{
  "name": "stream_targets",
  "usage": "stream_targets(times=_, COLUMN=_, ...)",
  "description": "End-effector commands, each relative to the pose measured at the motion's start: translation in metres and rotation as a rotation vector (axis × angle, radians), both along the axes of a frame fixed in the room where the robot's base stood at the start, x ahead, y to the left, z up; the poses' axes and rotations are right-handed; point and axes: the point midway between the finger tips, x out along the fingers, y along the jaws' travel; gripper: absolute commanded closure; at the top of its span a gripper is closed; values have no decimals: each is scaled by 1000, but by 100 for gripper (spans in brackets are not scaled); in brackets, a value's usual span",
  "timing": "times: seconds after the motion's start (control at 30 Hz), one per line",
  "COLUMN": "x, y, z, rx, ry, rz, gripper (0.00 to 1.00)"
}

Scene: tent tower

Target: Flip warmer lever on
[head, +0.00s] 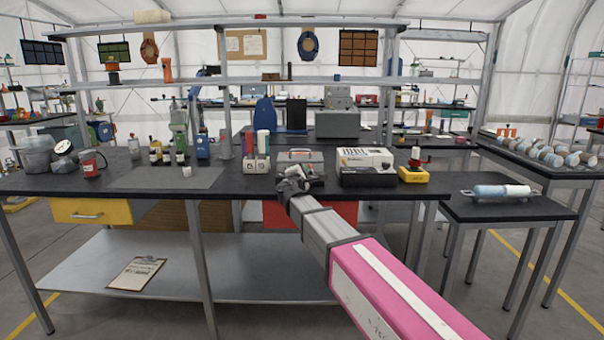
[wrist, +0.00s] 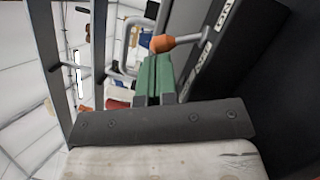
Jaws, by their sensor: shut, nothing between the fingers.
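The lever (wrist: 185,40) shows in the wrist view as a grey rod with an orange knob (wrist: 162,43). It stands out from a dark panel (wrist: 240,50) bearing white labels; the upper one seems to read ON. My gripper (wrist: 158,68) is shut and empty, its green fingers together with their tips just by the knob. I cannot tell if they touch it. In the head view, my gripper (head: 312,180) is at the front of the workbench, before a box with a handle (head: 301,156). The lever cannot be made out there.
The black workbench (head: 225,183) holds a white-and-black boxed device (head: 366,165) and a yellow-based device with a red top (head: 414,170) to the right. A shelf post (head: 224,100) rises behind.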

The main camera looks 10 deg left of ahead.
Motion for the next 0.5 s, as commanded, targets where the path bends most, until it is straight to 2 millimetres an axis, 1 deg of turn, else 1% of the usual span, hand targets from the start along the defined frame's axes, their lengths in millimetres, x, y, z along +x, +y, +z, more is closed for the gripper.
stream_targets(times=0.27, x=0, y=0, z=1, rx=9, ry=2, rz=0, gripper=100)
stream_targets(times=0.5, x=0, y=-2, z=2, rx=55, ry=14, rz=0, gripper=100)
